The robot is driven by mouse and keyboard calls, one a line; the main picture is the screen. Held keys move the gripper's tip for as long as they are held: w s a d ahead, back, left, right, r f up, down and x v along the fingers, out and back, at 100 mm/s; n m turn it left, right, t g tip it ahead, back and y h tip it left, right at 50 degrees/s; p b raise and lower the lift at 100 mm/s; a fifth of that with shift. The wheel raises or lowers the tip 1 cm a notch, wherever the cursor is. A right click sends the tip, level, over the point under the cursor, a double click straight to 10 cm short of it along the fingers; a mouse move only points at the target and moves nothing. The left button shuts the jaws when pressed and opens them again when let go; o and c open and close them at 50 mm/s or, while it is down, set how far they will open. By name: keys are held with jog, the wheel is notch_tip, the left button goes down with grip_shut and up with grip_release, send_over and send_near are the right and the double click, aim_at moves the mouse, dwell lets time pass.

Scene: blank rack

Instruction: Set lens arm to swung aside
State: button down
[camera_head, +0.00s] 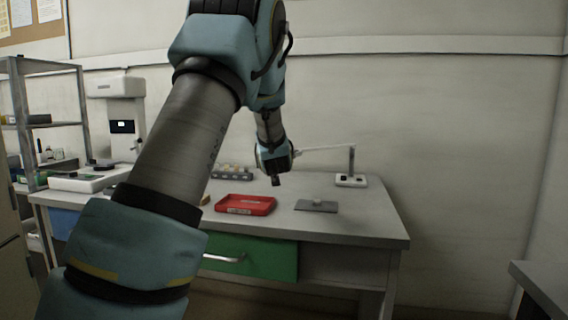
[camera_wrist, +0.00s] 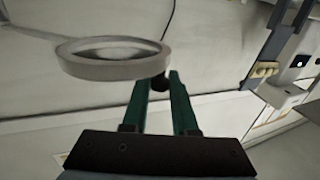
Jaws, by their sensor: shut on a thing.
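The magnifier's lens (camera_wrist: 113,68) is a pale round ring at the upper left of the wrist view. A small dark knob (camera_wrist: 159,84) sits at its rim. My gripper (camera_wrist: 161,78) has its two green fingers closed on this knob. In the head view, the thin lens arm (camera_head: 325,148) runs roughly level from its post to the left, towards my gripper. The post (camera_head: 352,162) rises from a white base (camera_head: 351,181) at the back right of the table. The lens itself is hidden behind my wrist in the head view.
A red tray (camera_head: 246,211) and a grey plate (camera_head: 316,209) with a small item lie on the table (camera_head: 350,228). A dark rack of small items (camera_head: 233,172) is behind. A white instrument (camera_head: 121,110) stands at the left. The table's right front is clear.

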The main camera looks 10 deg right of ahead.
jog(key=w+a+m+g+h+p, duration=0.1)
jog(key=w+m+g+h+p, duration=0.2)
jog(key=w, duration=1.7)
jog(key=m+h+p, duration=0.3)
jog(key=h+p, duration=0.3)
jog(key=p, duration=0.3)
jog(key=shift+w+a+g, duration=0.15)
jog(key=shift+w+g, duration=0.25)
jog(key=c, duration=0.7)
grip_release()
